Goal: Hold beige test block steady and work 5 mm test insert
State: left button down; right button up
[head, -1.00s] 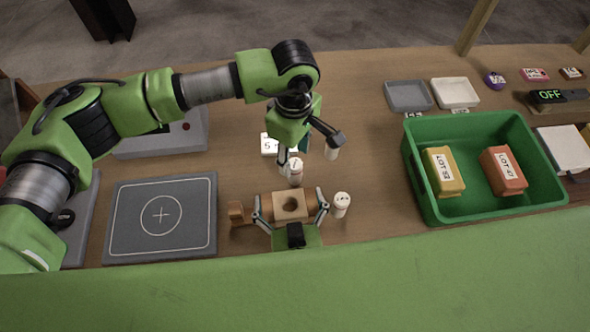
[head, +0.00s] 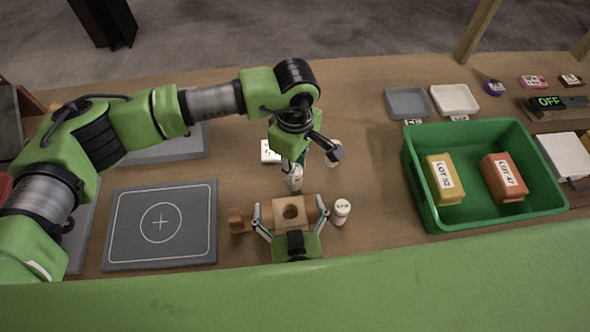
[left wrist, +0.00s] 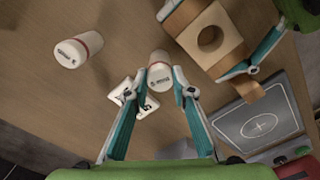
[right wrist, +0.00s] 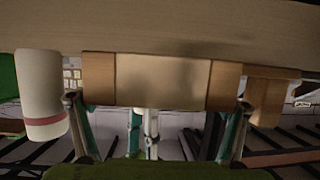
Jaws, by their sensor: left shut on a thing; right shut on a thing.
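My left gripper (left wrist: 162,80) is shut on a white labelled cylindrical insert (left wrist: 161,70), which also shows just beyond the block in the head view (head: 294,179). The insert is apart from the hole. Its label is too small to read surely.
Another white insert (head: 341,208) stands right of the block, and one (head: 333,156) stands behind. A white number card (head: 268,152) lies behind the left gripper. A grey plate (head: 190,225) is left; a green bin (head: 420,190) with two lot blocks is right.

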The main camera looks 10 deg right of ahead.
pick_arm(q)
jog(key=shift+m, duration=0.3)
jog(key=r, duration=0.8)
jog(key=shift+s+r, duration=0.35)
jog(key=shift+s, duration=0.05)
pick_arm(e)
jog(key=shift+s+f, duration=0.15)
jog(key=shift+f, duration=0.15)
pick_arm(q)
jog(key=s+a+m, duration=0.2)
jog(key=s+m, duration=0.1)
jog(key=s, duration=0.4)
jog(key=shift+m, duration=0.3)
jog(key=shift+s+a+f, duration=0.1)
jog(key=shift+s+f, duration=0.05)
jog(key=shift+f, duration=2.1)
jog(key=shift+s+f, duration=0.1)
jog(key=shift+f, duration=2.1)
jog(key=shift+f, duration=0.15)
jog(key=c, duration=1.7)
grip_release()
notch_tip(320, 180, up, 12)
jog(key=shift+r, duration=0.2)
